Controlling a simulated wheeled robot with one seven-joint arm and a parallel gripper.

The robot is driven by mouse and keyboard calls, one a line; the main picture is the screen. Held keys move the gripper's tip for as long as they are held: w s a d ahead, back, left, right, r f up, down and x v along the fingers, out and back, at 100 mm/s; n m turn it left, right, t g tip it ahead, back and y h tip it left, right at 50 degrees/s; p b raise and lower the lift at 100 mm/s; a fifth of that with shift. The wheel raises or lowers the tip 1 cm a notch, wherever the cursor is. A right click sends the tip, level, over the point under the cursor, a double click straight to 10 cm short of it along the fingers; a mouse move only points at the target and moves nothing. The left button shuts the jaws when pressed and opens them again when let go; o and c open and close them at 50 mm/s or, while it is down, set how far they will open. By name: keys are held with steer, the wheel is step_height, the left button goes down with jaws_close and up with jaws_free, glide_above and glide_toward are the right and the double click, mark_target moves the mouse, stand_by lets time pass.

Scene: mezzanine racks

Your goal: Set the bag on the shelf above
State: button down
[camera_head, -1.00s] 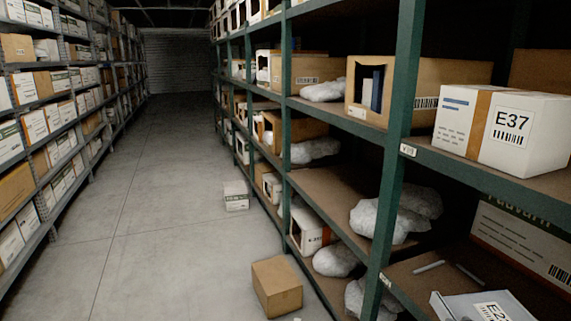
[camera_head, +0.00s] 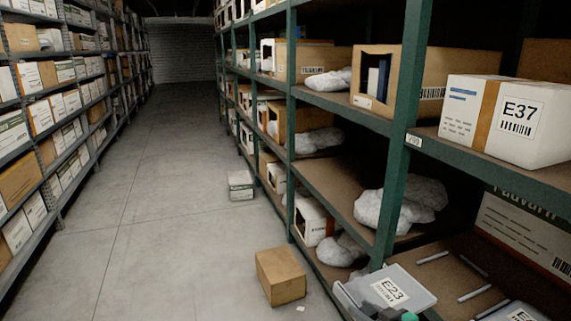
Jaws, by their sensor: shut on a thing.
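The bag (camera_head: 410,285) is a flat light-grey packet with a white E23 label, at the bottom centre-right. It is in front of the green post, overlapping the lower shelf (camera_head: 440,275) in the picture. My gripper (camera_head: 388,314) shows only as a dark piece at the bottom edge, against the bag's near side; its fingertips are mostly cut off by the frame. It is shut on the bag. The shelf above (camera_head: 500,170) has a green front edge with a small tag. It carries a white box marked E37 (camera_head: 500,120).
A green upright post (camera_head: 397,180) stands just left of the E37 box. Another grey labelled packet (camera_head: 512,312) and thin white rods lie on the lower shelf. A cardboard box (camera_head: 280,276) and a white box (camera_head: 240,186) lie on the aisle floor.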

steer(key=w+a+r+m+h+p, duration=0.1)
steer(key=a+r+p, duration=0.1)
steer(key=r+p, duration=0.5)
steer(key=w+a+r+p, duration=0.1)
steer(key=a+r+p, duration=0.1)
steer(key=r+p, duration=0.6)
steer(key=s+d+f+m+h+b, duration=0.1)
steer(key=d+m+h, duration=0.3)
steer(key=d, duration=0.3)
steer(key=s+d+f+m+h+b, duration=0.1)
steer(key=d+m+h+b, duration=0.1)
steer(key=d+m+h, duration=0.3)
steer(key=a+r+n+t+y, duration=0.1)
steer(key=a+r+n+y, duration=0.3)
steer(key=a, duration=0.8)
steer(key=shift+n+y, duration=0.3)
steer(key=shift+n, duration=0.3)
steer(key=shift+s+d+r, duration=0.1)
steer(key=shift+s+r, duration=0.6)
steer(key=shift+r, duration=0.3)
steer(key=shift+s+d+r, duration=0.1)
steer(key=shift+s+r, duration=0.55)
steer(key=shift+r, duration=0.3)
